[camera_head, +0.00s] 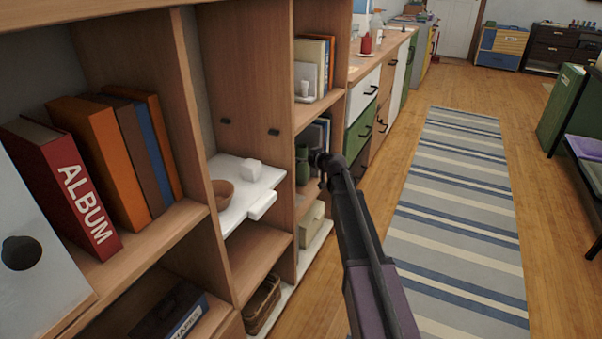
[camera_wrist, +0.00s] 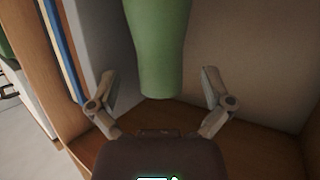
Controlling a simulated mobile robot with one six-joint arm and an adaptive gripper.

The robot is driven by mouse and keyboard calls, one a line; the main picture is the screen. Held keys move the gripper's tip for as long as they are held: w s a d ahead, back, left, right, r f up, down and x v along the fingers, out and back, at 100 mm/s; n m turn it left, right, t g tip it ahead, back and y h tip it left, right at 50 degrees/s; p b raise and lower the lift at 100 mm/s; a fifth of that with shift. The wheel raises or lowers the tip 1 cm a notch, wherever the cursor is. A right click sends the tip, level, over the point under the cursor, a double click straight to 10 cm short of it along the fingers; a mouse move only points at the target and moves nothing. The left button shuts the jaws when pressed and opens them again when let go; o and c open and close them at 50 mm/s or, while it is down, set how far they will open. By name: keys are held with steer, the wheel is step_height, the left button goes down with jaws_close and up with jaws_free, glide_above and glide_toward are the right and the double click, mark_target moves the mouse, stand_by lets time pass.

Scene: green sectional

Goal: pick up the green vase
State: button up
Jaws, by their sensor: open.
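The green vase (camera_wrist: 157,50) fills the upper middle of the wrist view, and its top end runs out of the frame. My gripper (camera_wrist: 162,88) is open, with one finger on each side of the vase's lower end. Gaps show between both fingers and the vase. In the head view, the vase (camera_head: 303,146) shows as a small green shape inside a shelf compartment. My gripper (camera_head: 318,160) is at the front of that compartment, partly hidden by my own arm.
Books (camera_wrist: 62,45) stand left of the vase, and the compartment's wooden floor (camera_wrist: 180,120) lies below. A box (camera_head: 311,224) sits in the compartment underneath. A white pull-out surface (camera_head: 232,213) holds a brown bowl (camera_head: 222,192) and a white cube (camera_head: 251,169). The striped rug (camera_head: 455,200) is clear.

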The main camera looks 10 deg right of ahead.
steer(key=shift+b+x, duration=0.65)
steer(key=shift+x, duration=1.55)
steer(key=shift+c, duration=0.2)
steer(key=c, duration=1.3)
